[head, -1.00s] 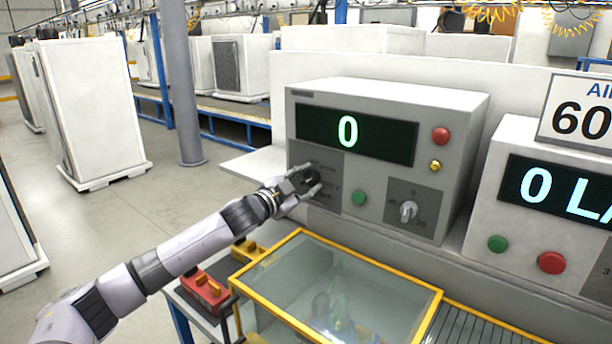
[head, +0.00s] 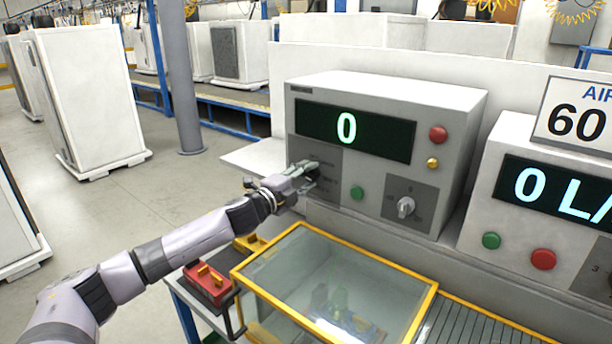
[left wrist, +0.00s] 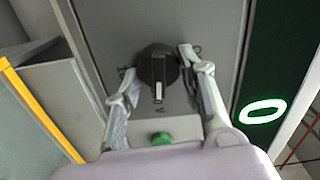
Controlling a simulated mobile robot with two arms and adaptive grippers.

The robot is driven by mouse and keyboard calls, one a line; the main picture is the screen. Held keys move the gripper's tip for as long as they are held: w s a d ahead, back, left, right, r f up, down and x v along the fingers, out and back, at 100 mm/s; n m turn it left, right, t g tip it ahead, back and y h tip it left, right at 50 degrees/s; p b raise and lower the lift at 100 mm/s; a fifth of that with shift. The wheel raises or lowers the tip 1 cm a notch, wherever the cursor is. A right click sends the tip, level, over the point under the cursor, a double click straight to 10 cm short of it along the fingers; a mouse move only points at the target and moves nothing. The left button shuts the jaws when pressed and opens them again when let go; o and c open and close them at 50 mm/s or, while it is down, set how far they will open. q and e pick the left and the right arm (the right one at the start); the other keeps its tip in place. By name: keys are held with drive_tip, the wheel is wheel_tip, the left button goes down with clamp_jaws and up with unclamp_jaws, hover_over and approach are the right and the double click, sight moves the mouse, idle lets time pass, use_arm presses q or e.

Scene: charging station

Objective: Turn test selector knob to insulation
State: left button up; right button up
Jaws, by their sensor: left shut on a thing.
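The test selector knob (left wrist: 157,72) is round and black with a white pointer mark, on the darker panel of the grey tester (head: 455,110). In the left wrist view the mark points down, toward the green button (left wrist: 162,139). My left gripper (head: 308,172) is at this knob, with one finger on each side; it also shows in the left wrist view (left wrist: 158,68). It is shut on the knob. In the head view the gripper hides most of the knob and part of its printed labels, which are too small to read. My right gripper is not in view.
The tester's display (head: 355,130) reads 0. A red button (head: 438,134), a yellow one (head: 432,163) and a grey knob (head: 405,207) are on its right. A glass-topped box with yellow edges (head: 335,290) stands below.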

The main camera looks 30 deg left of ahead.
use_arm(q)
drive_tip(key=shift+m, duration=0.3)
drive_tip(key=o, duration=1.1)
drive_tip(key=shift+o, duration=0.2)
drive_tip(key=shift+s+f, duration=0.1)
drive_tip(key=shift+s, duration=0.3)
drive_tip(key=s, duration=1.1)
drive_tip(key=shift+a, duration=0.45)
